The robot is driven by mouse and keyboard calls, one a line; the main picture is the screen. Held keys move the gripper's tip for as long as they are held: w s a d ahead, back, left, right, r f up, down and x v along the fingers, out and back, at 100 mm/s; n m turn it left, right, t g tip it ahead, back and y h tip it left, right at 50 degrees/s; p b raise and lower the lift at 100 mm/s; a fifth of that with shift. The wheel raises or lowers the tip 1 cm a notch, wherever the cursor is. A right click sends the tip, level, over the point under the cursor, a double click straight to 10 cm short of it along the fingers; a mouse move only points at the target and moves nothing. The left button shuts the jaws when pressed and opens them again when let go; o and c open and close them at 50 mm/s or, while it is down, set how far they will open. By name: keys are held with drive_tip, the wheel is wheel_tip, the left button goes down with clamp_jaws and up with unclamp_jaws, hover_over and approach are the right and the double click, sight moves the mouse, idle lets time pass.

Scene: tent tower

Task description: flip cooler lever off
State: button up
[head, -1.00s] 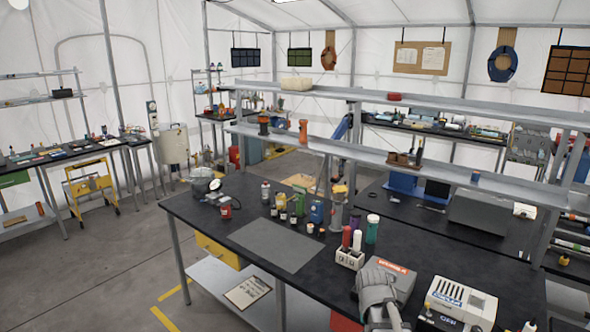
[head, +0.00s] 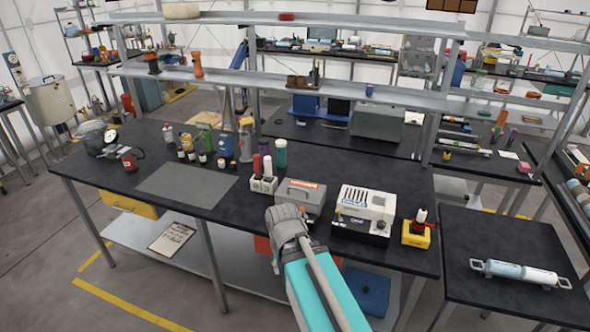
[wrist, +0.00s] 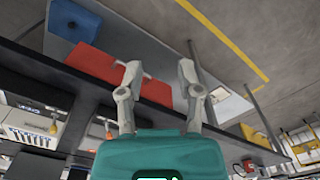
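A white boxy unit with vents and a label, which looks like the cooler (head: 368,203), stands on the right part of the black bench. A small yellow-orange piece, perhaps its lever (head: 339,214), shows at its lower left front; its position is too small to read. In the wrist view the cooler (wrist: 28,118) is at the left edge, upside down, with an orange piece (wrist: 54,128) beside it. My gripper (wrist: 160,72) is open and empty, its two fingers wide apart. It is at the bench's front edge, left of the cooler, touching nothing that I can see.
A grey box with a red label (head: 301,198) stands left of the cooler. A yellow box with a red top (head: 416,232) stands right of it. A white holder with bottles (head: 263,184) is further left. Red (wrist: 115,72) and blue (wrist: 72,20) boxes sit below the bench.

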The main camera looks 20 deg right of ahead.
drive_tip(key=w+d+r+n+y+p, duration=0.25)
drive_tip(key=w+d+n, duration=0.35)
drive_tip(key=w+d, duration=0.65)
drive_tip(key=n+t+y+p, duration=0.2)
drive_tip(key=n+p, duration=0.1)
drive_tip(key=n, duration=0.3)
approach(339, 210)
wheel_tip(339, 210, up, 3)
drive_tip(key=shift+s+d, duration=0.2)
drive_tip(key=shift+d, duration=0.2)
drive_tip(key=shift+f, duration=0.2)
drive_tip(key=b+x, duration=1.2)
drive_tip(key=x, duration=0.1)
drive_tip(key=shift+w+d+f, duration=0.1)
drive_tip(key=shift+f, duration=0.2)
drive_tip(key=shift+c, duration=0.2)
clamp_jaws()
